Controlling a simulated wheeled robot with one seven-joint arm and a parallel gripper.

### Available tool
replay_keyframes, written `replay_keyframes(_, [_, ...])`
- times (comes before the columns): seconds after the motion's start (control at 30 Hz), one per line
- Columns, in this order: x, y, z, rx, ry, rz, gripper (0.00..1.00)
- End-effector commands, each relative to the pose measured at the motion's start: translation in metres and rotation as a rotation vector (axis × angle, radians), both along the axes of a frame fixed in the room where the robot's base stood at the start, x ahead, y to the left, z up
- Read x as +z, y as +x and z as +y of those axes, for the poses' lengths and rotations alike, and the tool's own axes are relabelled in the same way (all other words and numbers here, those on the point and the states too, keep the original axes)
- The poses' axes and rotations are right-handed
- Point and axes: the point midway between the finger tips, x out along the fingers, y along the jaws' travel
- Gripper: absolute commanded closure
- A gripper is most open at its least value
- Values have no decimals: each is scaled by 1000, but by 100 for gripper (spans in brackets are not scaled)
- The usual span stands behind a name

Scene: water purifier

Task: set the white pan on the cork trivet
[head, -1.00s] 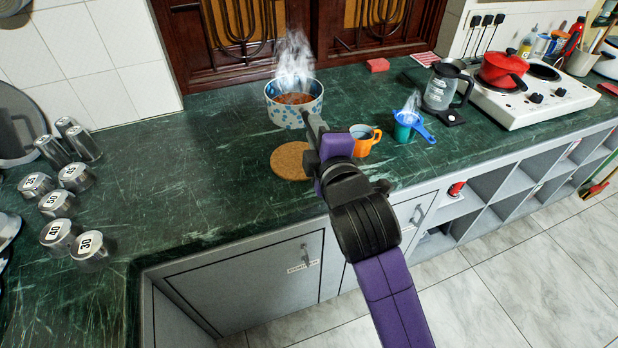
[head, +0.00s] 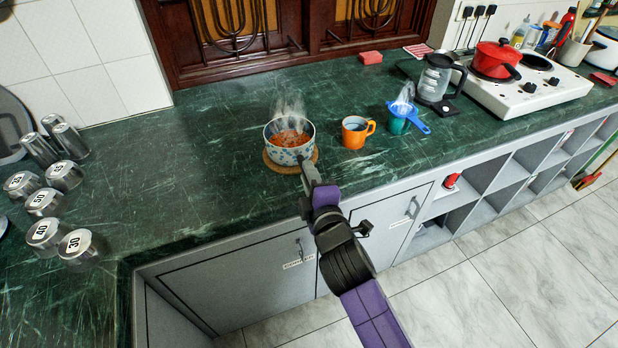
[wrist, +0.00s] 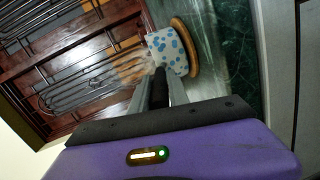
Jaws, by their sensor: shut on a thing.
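The white pan (head: 290,150) with blue spots holds steaming reddish-brown food. In the head view it is over the round cork trivet (head: 268,162), whose rim shows around the pan's base. In the wrist view the pan (wrist: 168,50) is beside the trivet's edge (wrist: 186,46), seen sideways, with its base against or very close to the cork. I cannot tell for sure whether they touch. My gripper (head: 306,170) is at the pan's near side, shut on its handle. The wrist view also shows my gripper (wrist: 160,78) reaching to the pan.
An orange mug (head: 354,133) and a teal cup with a blue strainer (head: 398,122) stand right of the pan. A coffee pot (head: 436,80) and a red pot on a white stove (head: 496,60) are farther right. Metal canisters (head: 45,203) stand left. Counter left of the trivet is clear.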

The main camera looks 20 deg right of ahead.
Motion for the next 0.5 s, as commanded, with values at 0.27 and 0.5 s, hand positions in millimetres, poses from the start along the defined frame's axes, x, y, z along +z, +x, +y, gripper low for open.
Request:
replay_keyframes(0.27, [-2, 1, 0, 2, -2, -7, 100])
replay_keyframes(0.5, [-8, 0, 0, 0, -1, -1, 67])
